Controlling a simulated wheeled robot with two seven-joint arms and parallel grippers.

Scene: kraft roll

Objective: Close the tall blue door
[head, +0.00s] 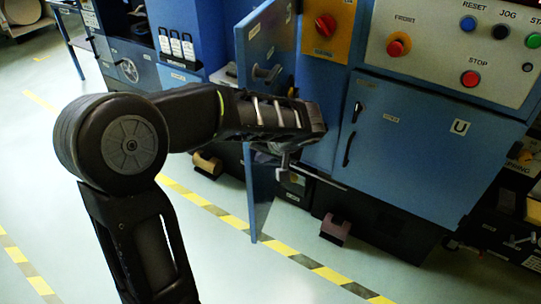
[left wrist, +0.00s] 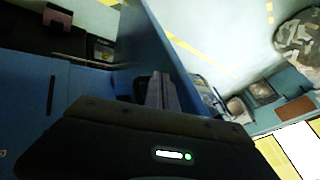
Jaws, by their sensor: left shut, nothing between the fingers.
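The tall blue door (head: 250,52) stands open in the head view, a narrow panel jutting out from the blue machine toward me. Its lower part (head: 259,200) hangs above the floor, and my left arm hides its middle. A dark handle (head: 266,74) is on its face. My left gripper (head: 284,161) is shut and empty, in front of the machine at the door's mid-height. In the left wrist view the fingers (left wrist: 161,92) are close beside the blue door panel (left wrist: 155,42); I cannot tell if they touch. My right gripper is not in view.
A shut wide blue door (head: 410,150) is to the right, below a grey control panel (head: 455,45) with several buttons. A brown block (head: 335,229) lies by the machine's foot. A yellow-black floor stripe (head: 290,251) runs in front. Pale floor at left is free.

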